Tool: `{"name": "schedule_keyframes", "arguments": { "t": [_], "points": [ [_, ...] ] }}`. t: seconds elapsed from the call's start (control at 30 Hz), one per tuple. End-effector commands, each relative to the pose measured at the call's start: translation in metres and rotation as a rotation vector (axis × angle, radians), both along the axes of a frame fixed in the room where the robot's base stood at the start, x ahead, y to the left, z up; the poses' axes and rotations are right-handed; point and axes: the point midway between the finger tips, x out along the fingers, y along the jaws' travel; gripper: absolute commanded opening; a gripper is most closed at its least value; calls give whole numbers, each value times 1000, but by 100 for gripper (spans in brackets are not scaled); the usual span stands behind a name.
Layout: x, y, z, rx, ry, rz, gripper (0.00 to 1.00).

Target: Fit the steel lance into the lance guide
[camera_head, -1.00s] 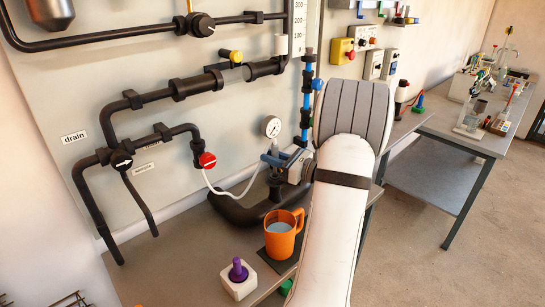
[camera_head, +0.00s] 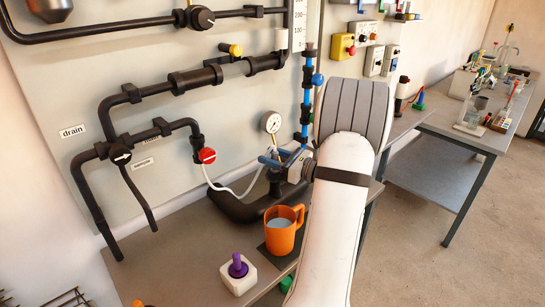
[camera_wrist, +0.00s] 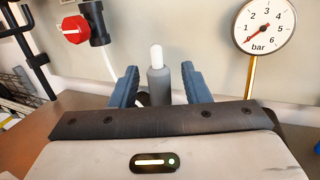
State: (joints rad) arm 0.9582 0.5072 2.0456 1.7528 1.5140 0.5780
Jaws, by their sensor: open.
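My gripper (camera_head: 275,157) is open, with its two blue fingers pointing at the panel, below the pressure gauge. In the wrist view my gripper (camera_wrist: 160,78) has an upright grey cylinder with a white tip (camera_wrist: 158,84) between its fingers, with gaps on both sides. I cannot tell whether this cylinder is the steel lance, or how far beyond the fingertips it stands. I cannot identify the lance guide in either view. My arm hides part of the bench in the head view.
A pressure gauge (camera_head: 271,122) on a brass stem stands close to my gripper's right in the wrist view. An orange mug (camera_head: 283,231) and a white block with a purple peg (camera_head: 238,273) stand on the bench. A red-knobbed valve (camera_head: 206,155) is left.

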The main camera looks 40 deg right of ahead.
Motion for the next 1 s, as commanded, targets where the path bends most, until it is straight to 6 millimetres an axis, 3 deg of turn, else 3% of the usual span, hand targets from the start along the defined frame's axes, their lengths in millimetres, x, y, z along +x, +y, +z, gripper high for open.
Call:
{"name": "schedule_keyframes", "arguments": {
  "t": [0.27,0.7,1.0],
  "points": [
    [-9,-5,-3,1,3,-4,43],
    [-67,-31,-5,0,1,-3,43],
    [-71,-33,-4,0,0,0,43]
  ]
}}
